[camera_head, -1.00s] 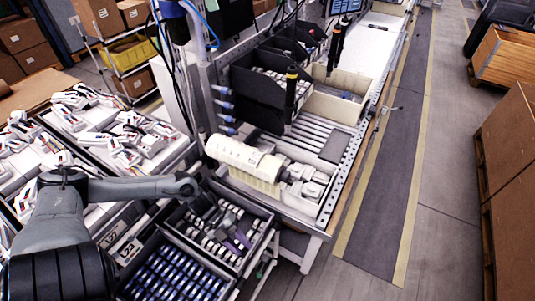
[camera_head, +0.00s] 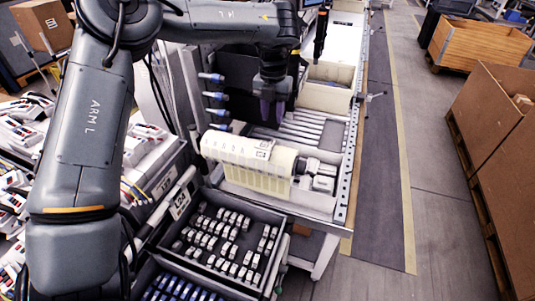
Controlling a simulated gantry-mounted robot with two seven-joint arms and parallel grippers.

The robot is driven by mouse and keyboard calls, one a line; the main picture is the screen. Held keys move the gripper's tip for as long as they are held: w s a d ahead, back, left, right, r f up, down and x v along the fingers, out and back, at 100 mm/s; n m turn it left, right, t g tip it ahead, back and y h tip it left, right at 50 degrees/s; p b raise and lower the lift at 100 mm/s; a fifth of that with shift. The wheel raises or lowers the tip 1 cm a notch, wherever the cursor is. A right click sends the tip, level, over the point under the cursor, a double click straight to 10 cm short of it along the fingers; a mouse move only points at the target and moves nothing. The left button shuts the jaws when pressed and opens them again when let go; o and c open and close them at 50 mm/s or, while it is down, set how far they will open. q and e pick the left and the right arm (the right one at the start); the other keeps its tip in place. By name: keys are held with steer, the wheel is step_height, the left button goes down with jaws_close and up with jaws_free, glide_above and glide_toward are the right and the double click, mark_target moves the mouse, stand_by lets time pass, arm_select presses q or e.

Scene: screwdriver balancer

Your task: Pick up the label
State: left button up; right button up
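A cream-white, roll-shaped unit (camera_head: 238,146) with small dark printed marks lies on the near end of the workbench, with a ribbed cream front hanging below it. It may carry the label, but no separate label can be made out for sure. My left gripper (camera_head: 270,108) points down over the bench, behind and above the right part of this unit, apart from it. Its purple fingers overlap in this view, so their gap is hidden and nothing is clearly seen between them. My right gripper is not in view.
A dark bin (camera_head: 228,240) with several small white parts stands in front of the bench. Trays of white devices (camera_head: 150,150) lie at left, partly behind my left arm. A cream bin (camera_head: 325,95) stands farther along the bench. The floor at right is clear up to brown crates (camera_head: 490,120).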

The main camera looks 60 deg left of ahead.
arm_select(q)
steer(key=b, duration=0.1)
glide_above(273, 149)
steer(key=f, duration=0.5)
steer(key=shift+d+f, duration=0.25)
steer(key=shift+f, duration=0.1)
steer(key=shift+a+f, duration=0.2)
steer(key=shift+f, duration=1.15)
steer(key=shift+a+f, duration=0.15)
steer(key=shift+f, duration=1.2)
jaws_close()
